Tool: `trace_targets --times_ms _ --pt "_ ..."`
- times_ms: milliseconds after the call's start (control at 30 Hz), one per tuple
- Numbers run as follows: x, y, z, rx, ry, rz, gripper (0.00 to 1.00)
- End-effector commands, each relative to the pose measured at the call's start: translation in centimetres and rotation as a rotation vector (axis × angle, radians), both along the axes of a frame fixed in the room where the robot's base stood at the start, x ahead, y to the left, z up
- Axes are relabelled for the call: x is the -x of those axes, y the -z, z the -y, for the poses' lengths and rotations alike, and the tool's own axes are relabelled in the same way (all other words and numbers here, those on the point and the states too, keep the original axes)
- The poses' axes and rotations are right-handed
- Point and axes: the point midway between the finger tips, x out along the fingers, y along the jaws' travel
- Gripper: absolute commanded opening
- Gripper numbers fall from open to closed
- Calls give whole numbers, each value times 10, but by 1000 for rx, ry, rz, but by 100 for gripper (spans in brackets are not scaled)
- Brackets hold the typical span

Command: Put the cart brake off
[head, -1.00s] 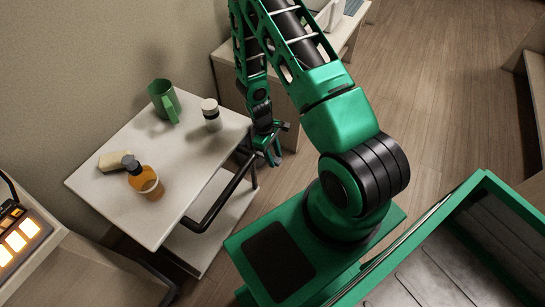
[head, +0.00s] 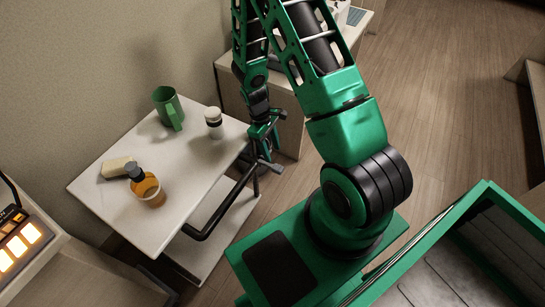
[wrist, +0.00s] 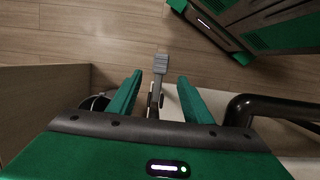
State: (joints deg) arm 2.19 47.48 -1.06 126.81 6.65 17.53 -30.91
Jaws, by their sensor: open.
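The cart (head: 110,205) has a white top, a lower shelf and a black push handle (head: 205,228) along its right side. A small lever with a grey end (head: 270,165), apparently the brake, sticks out by the cart's right corner. My gripper (head: 268,146) points down just above and behind this lever, beside the cart. In the wrist view, my open gripper (wrist: 158,92) has its two green fingers on either side of the lever's dark stem, with the grey end (wrist: 161,63) beyond the tips. Whether the fingers touch it cannot be told.
The handle is close to my gripper, at right in the wrist view (wrist: 270,107). A cabinet stands behind; open floor lies right.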

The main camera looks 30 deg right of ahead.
Motion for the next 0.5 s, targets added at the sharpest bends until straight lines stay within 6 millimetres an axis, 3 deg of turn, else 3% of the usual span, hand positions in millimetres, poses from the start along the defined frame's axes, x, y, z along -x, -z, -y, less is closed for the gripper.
trace_targets --times_ms 200,500 --pt "-4 -16 -2 0 0 1 45" --pt "-4 -18 -2 0 0 -1 45"
